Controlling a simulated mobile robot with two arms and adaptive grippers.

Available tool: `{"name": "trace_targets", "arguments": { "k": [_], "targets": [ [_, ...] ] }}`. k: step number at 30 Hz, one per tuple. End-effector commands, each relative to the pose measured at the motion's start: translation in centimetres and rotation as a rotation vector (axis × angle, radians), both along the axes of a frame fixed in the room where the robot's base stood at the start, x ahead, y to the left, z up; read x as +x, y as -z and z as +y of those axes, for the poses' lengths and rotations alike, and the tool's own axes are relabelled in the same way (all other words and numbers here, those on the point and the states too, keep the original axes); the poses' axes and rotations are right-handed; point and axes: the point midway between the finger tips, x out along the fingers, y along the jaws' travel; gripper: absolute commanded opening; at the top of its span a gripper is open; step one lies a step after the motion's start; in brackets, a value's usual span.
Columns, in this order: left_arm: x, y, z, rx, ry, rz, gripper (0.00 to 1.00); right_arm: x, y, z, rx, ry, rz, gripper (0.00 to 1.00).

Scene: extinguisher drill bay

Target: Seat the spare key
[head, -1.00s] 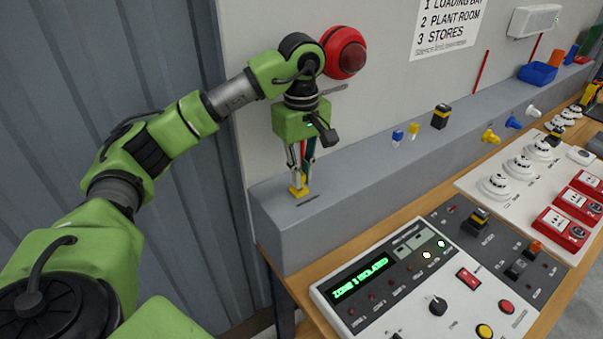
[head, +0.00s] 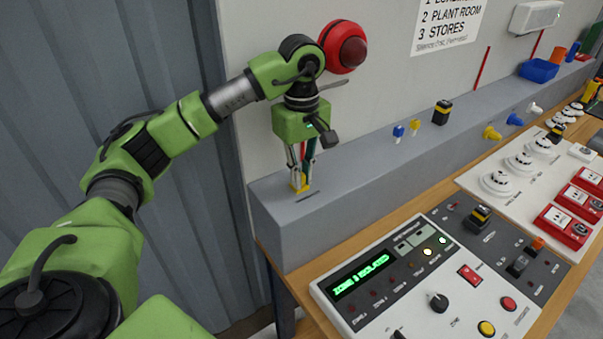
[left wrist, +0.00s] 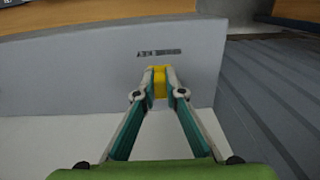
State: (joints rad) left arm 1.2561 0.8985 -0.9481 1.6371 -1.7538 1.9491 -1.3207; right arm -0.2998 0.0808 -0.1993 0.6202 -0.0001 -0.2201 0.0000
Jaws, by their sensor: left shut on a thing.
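My left gripper (head: 300,184) points down at the near left end of the long grey ledge (head: 345,190). It is shut on a small yellow piece (head: 298,187), which I take to be the spare key. In the left wrist view the yellow piece (left wrist: 159,82) sits between the two fingertips (left wrist: 159,84). Its lower end is at or just above the ledge top; I cannot tell whether it has entered anything. A short dark marking or slot (left wrist: 158,53) shows on the ledge just beyond it. My right gripper is not in view.
A round red sounder (head: 348,47) is on the wall close behind my left wrist. Small blue (head: 398,131) and yellow (head: 414,125) pieces and a black-and-yellow one (head: 441,113) stand along the ledge. The control panel (head: 400,300) lies in front. The ledge between is clear.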

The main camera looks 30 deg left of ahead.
Motion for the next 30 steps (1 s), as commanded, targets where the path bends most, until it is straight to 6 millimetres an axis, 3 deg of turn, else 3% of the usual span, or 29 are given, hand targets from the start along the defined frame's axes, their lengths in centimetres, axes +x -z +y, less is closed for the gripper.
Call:
{"name": "trace_targets", "arguments": {
  "k": [5, 6, 7, 8, 15, 17, 30],
  "targets": [
    [-0.01, 0.02, 0.01, 0.000, 0.000, 0.000, 0.00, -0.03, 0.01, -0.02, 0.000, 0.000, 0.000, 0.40],
    [-0.01, 0.02, 0.01, 0.000, 0.000, 0.000, 0.21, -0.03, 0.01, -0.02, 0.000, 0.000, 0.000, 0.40],
    [-0.01, 0.02, 0.01, 0.000, 0.000, 0.000, 0.28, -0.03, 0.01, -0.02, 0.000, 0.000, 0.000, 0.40],
    [-0.01, 0.01, 0.01, 0.000, 0.000, 0.000, 0.30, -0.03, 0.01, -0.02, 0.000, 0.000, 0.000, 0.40],
    [-0.01, 0.00, 0.01, 0.000, 0.000, 0.000, 0.30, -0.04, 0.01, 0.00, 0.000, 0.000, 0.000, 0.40],
    [-0.01, 0.01, 0.01, 0.000, 0.000, 0.000, 0.41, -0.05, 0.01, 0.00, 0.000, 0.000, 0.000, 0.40],
    [0.01, -0.42, 0.00, 0.000, 0.000, 0.000, 0.41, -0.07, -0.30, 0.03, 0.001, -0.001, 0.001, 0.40]
  ]
}}
